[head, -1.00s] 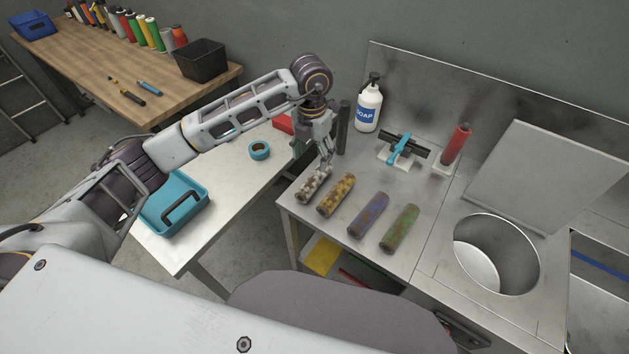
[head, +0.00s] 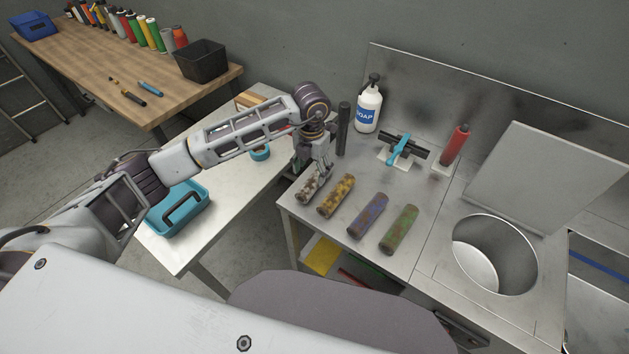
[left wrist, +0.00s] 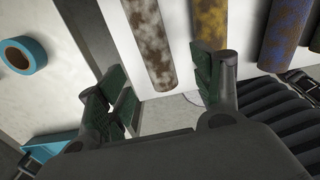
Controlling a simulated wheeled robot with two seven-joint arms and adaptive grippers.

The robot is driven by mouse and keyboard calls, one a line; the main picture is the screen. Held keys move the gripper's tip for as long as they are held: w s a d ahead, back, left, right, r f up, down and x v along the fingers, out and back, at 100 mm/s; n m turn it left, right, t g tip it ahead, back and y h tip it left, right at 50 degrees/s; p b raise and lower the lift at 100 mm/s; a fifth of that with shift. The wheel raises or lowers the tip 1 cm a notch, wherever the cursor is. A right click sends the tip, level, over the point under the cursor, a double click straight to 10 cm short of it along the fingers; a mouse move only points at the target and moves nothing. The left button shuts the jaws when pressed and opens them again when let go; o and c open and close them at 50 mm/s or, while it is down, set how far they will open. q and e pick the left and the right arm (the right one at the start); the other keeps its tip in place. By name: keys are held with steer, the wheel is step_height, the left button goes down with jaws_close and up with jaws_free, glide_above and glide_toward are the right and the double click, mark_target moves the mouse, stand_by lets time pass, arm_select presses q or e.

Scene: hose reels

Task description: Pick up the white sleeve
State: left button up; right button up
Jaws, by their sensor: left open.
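The white sleeve (head: 309,191), mottled with brown stains, lies on the steel counter as the leftmost of a row of sleeves. My left gripper (head: 321,172) points down over its far part and hides some of it. In the left wrist view the white sleeve (left wrist: 150,42) runs between the open green-padded fingers (left wrist: 163,88), and nothing is gripped. I cannot tell whether a finger touches the sleeve. My right gripper is not in view.
A yellow sleeve (head: 336,195) lies close beside, then a purple sleeve (head: 368,215) and a green sleeve (head: 399,229). A black cylinder (head: 343,129) and a soap bottle (head: 368,108) stand behind. A round opening (head: 495,254) is at right.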

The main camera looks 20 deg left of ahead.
mark_target(310, 183)
arm_select(q)
steer(key=shift+f, duration=1.3)
steer(key=shift+s+a+f+p, duration=0.1)
steer(key=shift+a+f+p, duration=0.1)
steer(key=shift+f+p, duration=0.4)
steer(key=shift+a+f, duration=0.1)
steer(key=shift+f, duration=1.9)
steer(key=c, duration=1.1)
steer(key=shift+r, duration=0.15)
